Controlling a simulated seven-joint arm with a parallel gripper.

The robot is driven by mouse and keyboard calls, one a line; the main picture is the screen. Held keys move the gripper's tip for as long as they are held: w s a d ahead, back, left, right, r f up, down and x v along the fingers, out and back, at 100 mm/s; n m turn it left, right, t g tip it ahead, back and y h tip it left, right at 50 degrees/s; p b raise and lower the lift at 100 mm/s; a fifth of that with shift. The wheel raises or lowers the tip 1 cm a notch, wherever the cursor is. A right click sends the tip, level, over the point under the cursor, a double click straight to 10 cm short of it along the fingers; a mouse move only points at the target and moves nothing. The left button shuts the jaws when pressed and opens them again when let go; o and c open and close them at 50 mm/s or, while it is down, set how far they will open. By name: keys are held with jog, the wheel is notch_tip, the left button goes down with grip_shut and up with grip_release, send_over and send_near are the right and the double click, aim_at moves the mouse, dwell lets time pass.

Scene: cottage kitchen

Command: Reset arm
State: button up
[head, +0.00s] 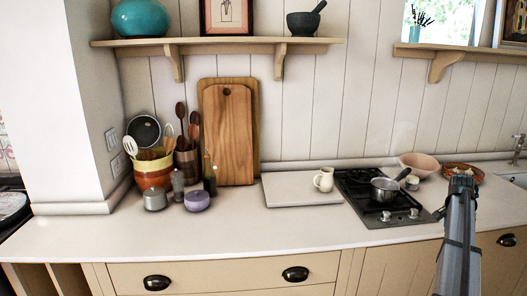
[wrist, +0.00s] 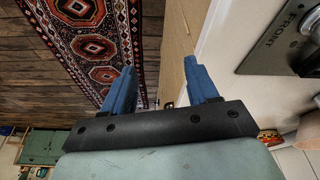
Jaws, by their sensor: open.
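My gripper (wrist: 160,88) is open and empty in the wrist view, with its two blue fingers apart. Below it show the floor, a rug and the counter's front edge. In the head view my arm rises from the bottom right, and its dark end (head: 462,178) is in front of the counter near the stove's right side. The fingers are too small to make out there. My gripper touches nothing that I can see.
The stove (head: 400,218) holds a metal saucepan (head: 384,191). A cream jug (head: 323,180) stands on a pale board (head: 290,198). A pink bowl (head: 418,164) is behind the arm. Utensil pots, jars and cutting boards (head: 228,135) stand left. The counter's front strip (head: 240,238) is clear.

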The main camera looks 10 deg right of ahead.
jog(key=s+f+m, duration=0.1)
jog(key=s+f, duration=0.3)
jog(key=f, duration=0.2)
jog(key=s+a+f+n+g+y, duration=0.2)
jog(key=s+a+f+n, duration=0.15)
jog(key=a+f, duration=1.25)
jog(key=s+a+f+n+g+y, duration=0.15)
jog(key=a+f+n, duration=0.25)
jog(key=a+f, duration=1.3)
jog(key=s+a+f+n+g, duration=0.1)
jog(key=s+a+f+n, duration=0.1)
jog(key=s+a+f, duration=0.35)
jog(key=s+a+f+n+g, duration=0.1)
jog(key=s+a+f+n, duration=0.15)
jog(key=s+a, duration=0.6)
jog(key=s+a+f+n+g, duration=0.1)
jog(key=s+a+f+n, duration=0.1)
jog(key=s+a+f, duration=0.4)
jog(key=s+a+n, duration=0.2)
jog(key=s+a, duration=0.3)
jog(key=s, duration=0.7)
jog(key=shift+s+a+r+g, duration=0.15)
jog(key=shift+s+r+g, duration=0.1)
jog(key=shift+s+g, duration=0.2)
